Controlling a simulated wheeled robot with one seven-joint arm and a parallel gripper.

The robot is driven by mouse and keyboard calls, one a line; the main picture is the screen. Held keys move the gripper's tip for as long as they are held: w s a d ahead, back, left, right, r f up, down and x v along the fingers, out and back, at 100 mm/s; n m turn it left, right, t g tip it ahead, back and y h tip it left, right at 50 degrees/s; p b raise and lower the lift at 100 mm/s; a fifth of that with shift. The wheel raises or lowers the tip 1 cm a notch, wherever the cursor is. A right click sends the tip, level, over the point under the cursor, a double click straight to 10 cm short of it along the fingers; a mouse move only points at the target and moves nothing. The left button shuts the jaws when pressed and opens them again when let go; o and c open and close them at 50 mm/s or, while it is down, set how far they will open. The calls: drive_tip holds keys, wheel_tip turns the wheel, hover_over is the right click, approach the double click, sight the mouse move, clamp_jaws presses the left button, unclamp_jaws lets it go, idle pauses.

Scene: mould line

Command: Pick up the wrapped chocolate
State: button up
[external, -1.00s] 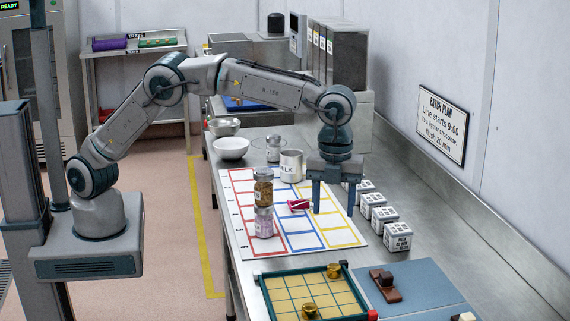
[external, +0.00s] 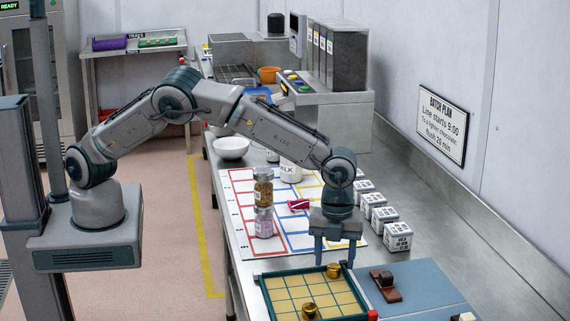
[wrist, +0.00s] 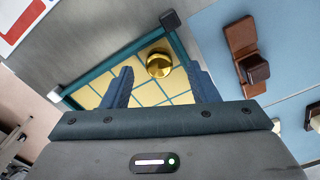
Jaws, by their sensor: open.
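A gold-foil piece (external: 333,270), apparently the wrapped chocolate, sits near the far right corner of the teal-rimmed gridded tray (external: 285,269). A second gold piece (external: 309,311) sits nearer the front of the tray. My gripper (external: 335,264) is open, pointing down above the tray's far right corner. The jaws hold nothing. Their exact height above the piece is hard to tell.
Brown chocolate pieces (external: 384,287) lie on a blue mat (external: 415,283) right of the tray. Behind are a coloured-grid board (external: 240,190) with stacked jars (external: 263,205) and a red-pink packet (external: 298,205). Several white printed cubes (external: 397,237) line its right side.

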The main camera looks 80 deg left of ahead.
sight(331, 267)
drive_tip(key=shift+f, duration=0.7)
drive_tip(key=c, duration=1)
drive_tip(key=shift+c, duration=0.2)
drive_tip(key=shift+r, duration=0.1)
drive_tip(key=shift+r, duration=0.25)
drive_tip(key=r, duration=0.1)
drive_tip(key=r+b, duration=0.2)
drive_tip(key=shift+s+d+r, duration=0.25)
drive_tip(key=shift+s+r, duration=0.1)
drive_tip(key=shift+s, duration=0.05)
drive_tip(key=s+d+r+b, duration=0.2)
drive_tip(key=s+d+r, duration=0.3)
drive_tip(key=s, duration=0.4)
drive_tip(key=shift+s+d+r, duration=0.15)
drive_tip(key=shift+s+r, duration=0.05)
drive_tip(key=shift+r, duration=0.6)
